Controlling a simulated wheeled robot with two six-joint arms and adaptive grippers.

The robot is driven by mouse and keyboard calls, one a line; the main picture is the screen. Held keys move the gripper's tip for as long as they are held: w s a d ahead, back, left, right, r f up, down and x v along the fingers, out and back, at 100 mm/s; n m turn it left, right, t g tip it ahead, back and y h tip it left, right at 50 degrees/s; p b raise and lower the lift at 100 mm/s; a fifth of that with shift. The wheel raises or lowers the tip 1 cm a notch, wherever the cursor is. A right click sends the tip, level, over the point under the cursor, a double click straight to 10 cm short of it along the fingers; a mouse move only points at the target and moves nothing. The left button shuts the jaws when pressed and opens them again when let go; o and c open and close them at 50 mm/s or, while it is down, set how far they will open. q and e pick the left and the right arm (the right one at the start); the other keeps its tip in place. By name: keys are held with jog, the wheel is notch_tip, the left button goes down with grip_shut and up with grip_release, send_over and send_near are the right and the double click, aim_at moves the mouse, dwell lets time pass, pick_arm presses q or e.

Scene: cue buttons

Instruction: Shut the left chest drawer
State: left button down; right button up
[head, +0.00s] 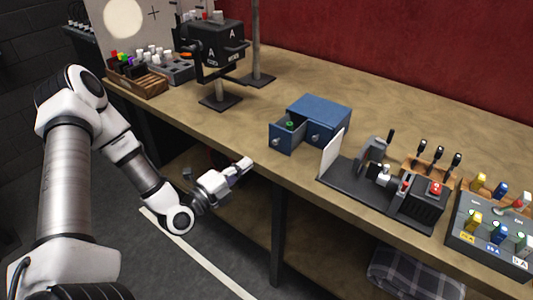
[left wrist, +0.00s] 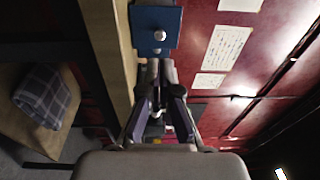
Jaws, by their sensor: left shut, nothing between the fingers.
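A small blue chest (head: 322,112) with two drawers side by side stands near the table's front edge in the head view. Its left drawer (head: 284,140) is pulled out and a small green thing (head: 289,125) shows inside it. The right drawer (head: 314,136) sits flush. Each drawer has a round pale knob. My left gripper (head: 244,165) is shut and empty, in front of the table edge, left of and below the open drawer and apart from it. In the left wrist view the shut fingertips (left wrist: 153,72) point toward a blue drawer front (left wrist: 154,20) with a knob.
The wooden table (head: 390,100) has bare room behind the chest. A white panel and a dark device (head: 410,205) stand to the right, with a button box (head: 490,235) beyond. A black camera-like stand (head: 215,60) and a wooden rack (head: 135,80) are at the left.

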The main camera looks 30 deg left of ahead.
aim_at(274, 143)
pick_arm(q)
jog(key=w, duration=0.3)
jog(key=w+d, duration=0.1)
jog(key=w, duration=0.4)
jog(key=shift+w+d+r, duration=0.2)
jog(key=shift+w+d, duration=0.1)
jog(key=shift+w, duration=0.05)
jog(key=shift+w+f, duration=0.1)
jog(key=shift+w, duration=0.15)
jog(key=w+b, duration=0.1)
jog(key=w, duration=0.1)
jog(key=w+b, duration=0.1)
jog(key=w, duration=0.2)
jog(key=w+b, duration=0.1)
jog(key=w, duration=0.2)
jog(key=shift+w+d+f+b, duration=0.1)
jog(key=shift+d+b, duration=0.2)
jog(key=shift+d, duration=0.1)
jog(key=shift+a+r, duration=0.1)
jog(key=shift+r, duration=0.3)
